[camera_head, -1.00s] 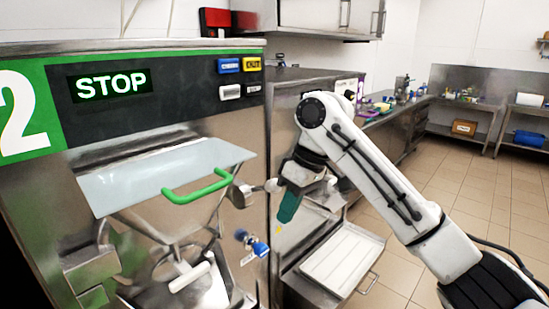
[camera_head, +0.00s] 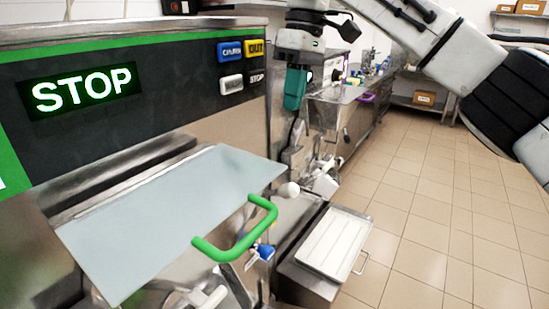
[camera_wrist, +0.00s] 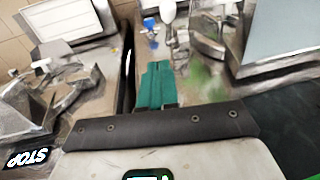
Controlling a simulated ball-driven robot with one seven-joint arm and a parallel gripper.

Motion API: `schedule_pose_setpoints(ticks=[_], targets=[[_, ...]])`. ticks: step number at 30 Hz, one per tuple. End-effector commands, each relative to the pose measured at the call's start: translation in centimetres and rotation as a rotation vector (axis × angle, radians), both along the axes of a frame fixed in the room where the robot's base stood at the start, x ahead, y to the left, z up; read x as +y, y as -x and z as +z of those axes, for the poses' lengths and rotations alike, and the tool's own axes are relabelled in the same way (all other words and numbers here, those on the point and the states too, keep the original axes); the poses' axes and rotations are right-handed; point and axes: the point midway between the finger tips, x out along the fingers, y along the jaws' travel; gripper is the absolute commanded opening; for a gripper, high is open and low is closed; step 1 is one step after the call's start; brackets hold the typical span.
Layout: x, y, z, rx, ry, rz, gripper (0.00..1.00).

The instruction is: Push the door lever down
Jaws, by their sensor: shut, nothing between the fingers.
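The door lever with its pale round knob (camera_head: 289,189) sticks out at the right side of the machine's front in the head view, just right of the green handle. A pale knob (camera_wrist: 168,12), apparently the same one, shows at the top of the wrist view. My gripper (camera_head: 294,104) has teal fingers, hangs pointing down, shut and empty. It is above the lever in the head picture and apart from it. In the wrist view the gripper's teal fingers (camera_wrist: 156,66) lie below the knob in the picture. How far apart they are in depth is unclear.
The glass lid (camera_head: 160,215) with its green handle (camera_head: 237,248) juts out at the left. A blue tap handle (camera_head: 265,252) sits below the lever. A white tray (camera_head: 335,243) lies on a low metal stand. The tiled floor at right is clear.

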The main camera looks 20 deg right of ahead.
Motion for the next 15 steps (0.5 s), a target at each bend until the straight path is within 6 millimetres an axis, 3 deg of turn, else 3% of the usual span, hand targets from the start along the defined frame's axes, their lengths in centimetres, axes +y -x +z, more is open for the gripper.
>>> schedule_pose_setpoints(ticks=[10, 15], targets=[[0.0, 0.0, -0.2, 0.000, 0.000, 0.000, 0.00], [0.3, 0.1, -2.0, 0.002, -0.002, 0.001, 0.00]])
